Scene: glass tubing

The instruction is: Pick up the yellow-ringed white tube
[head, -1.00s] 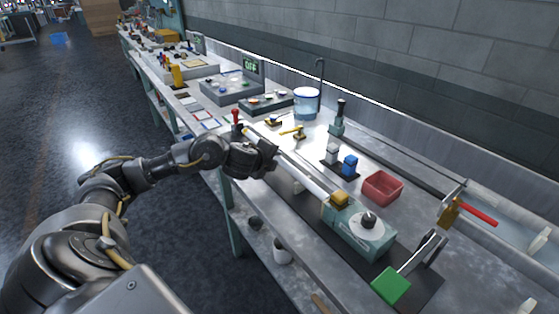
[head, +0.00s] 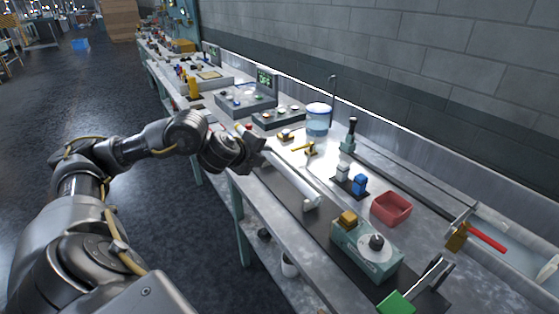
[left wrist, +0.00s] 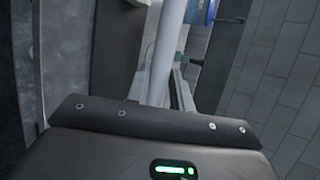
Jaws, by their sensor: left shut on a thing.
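A long white tube (head: 290,178) slants from my left gripper toward the lower right in the head view. The free end lies over the dark strip on the bench, apart from the teal device. In the left wrist view the tube (left wrist: 165,55) runs up from between the fingers (left wrist: 160,98). My right gripper is not in view.
A teal device (head: 365,248) with a yellow block (head: 348,219) and a round dial stands near the free end. A green pad (head: 397,303) is at the front.

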